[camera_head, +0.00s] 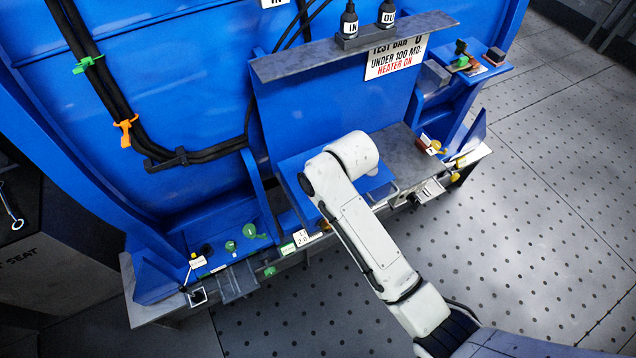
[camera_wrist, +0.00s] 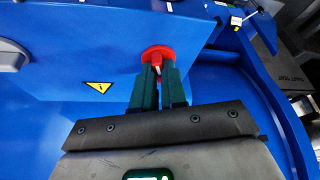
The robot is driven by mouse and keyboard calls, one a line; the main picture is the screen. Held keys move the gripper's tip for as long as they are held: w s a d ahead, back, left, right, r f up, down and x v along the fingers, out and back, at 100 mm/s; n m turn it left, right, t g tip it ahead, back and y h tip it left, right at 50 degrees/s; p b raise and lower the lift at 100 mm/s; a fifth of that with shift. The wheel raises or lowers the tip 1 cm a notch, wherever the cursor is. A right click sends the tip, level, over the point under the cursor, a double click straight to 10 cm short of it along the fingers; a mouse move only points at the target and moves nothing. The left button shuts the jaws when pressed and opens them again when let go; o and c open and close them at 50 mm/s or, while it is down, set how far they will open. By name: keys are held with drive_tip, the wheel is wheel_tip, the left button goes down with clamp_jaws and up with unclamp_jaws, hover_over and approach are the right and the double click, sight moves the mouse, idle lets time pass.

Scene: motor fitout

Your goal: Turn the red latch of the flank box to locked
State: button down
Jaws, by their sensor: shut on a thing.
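The red latch (camera_wrist: 157,53) is a round red piece with a raised grip on the face of a blue box (camera_wrist: 110,50) in the wrist view. My gripper (camera_wrist: 158,75) reaches it from below in that picture. Its two dark green fingers are shut on the latch's red grip, which shows between the fingertips. Part of the latch is hidden by the fingers, and I cannot tell its lock position. In the head view my white arm covers the work area, and the latch and fingertips are hidden.
A yellow warning label (camera_wrist: 98,87) is on the box face, left of my fingers. In the head view a grey shelf (camera_head: 350,45) with two dark bottles overhangs the bench. Green knobs (camera_head: 231,246) stand at the lower left. Perforated floor (camera_head: 540,200) is open at right.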

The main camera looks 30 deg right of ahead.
drive_tip(key=shift+a+m+h, duration=0.1)
drive_tip(key=shift+m+h, duration=0.7)
drive_tip(key=shift+m, duration=1.1)
drive_tip(key=c, duration=1.2)
unclamp_jaws()
drive_tip(key=b+v, duration=0.1)
drive_tip(key=v, duration=0.9)
drive_tip(key=shift+s+r, duration=0.25)
drive_tip(key=shift+r, duration=0.1)
